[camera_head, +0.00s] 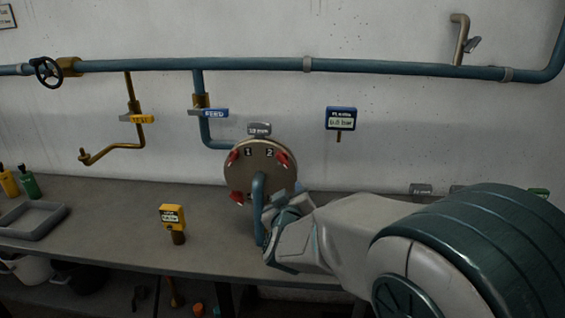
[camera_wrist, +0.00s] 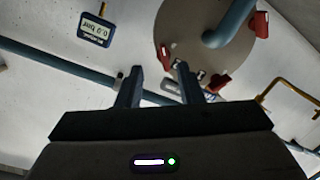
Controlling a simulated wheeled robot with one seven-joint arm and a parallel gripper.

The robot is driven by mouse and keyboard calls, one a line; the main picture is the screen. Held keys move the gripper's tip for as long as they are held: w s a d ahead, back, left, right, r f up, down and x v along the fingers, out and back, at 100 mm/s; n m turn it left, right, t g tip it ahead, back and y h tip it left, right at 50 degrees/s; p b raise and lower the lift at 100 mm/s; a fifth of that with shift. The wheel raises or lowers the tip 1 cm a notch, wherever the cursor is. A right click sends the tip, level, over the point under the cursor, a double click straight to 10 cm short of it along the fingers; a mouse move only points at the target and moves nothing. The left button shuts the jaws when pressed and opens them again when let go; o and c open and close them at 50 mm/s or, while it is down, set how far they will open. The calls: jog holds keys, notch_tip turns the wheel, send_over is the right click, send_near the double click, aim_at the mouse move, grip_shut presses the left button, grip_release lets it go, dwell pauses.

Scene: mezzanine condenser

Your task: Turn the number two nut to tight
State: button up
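A round brown plate (camera_head: 258,172) is mounted on the pipework above the bench, with number tags "1" and "2" near its top. The number two nut (camera_head: 281,158) is red, at the plate's upper right, beside the "2" tag. In the wrist view, which is turned roughly upside down, a red nut (camera_wrist: 165,55) that appears to be number two lies beyond the fingertips, roughly between them. My gripper (camera_head: 290,192) is at the plate's lower right, below the number two nut. The wrist view shows its two fingers (camera_wrist: 157,72) apart and empty. I see no contact with the nut.
A red nut (camera_head: 233,157) is by tag "1", another (camera_head: 237,197) at the plate's lower left. A blue pipe (camera_head: 258,205) bends down in front of the plate, close to my gripper. A gauge (camera_head: 341,119) hangs to the right. A yellow device (camera_head: 173,218) stands on the bench.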

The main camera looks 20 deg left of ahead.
aim_at(282, 163)
jog(key=shift+n+t+h, duration=0.3)
jog(key=shift+t, duration=0.6)
jog(key=a+p+x, duration=0.1)
jog(key=x, duration=0.3)
jog(key=a+x, duration=0.1)
jog(key=x, duration=0.4)
jog(key=a+p+x, duration=0.1)
jog(key=x, duration=0.3)
jog(key=shift+s+a+r+p, duration=0.1)
jog(key=shift+s+r+p, duration=0.1)
jog(key=shift+r+p, duration=0.15)
grip_shut()
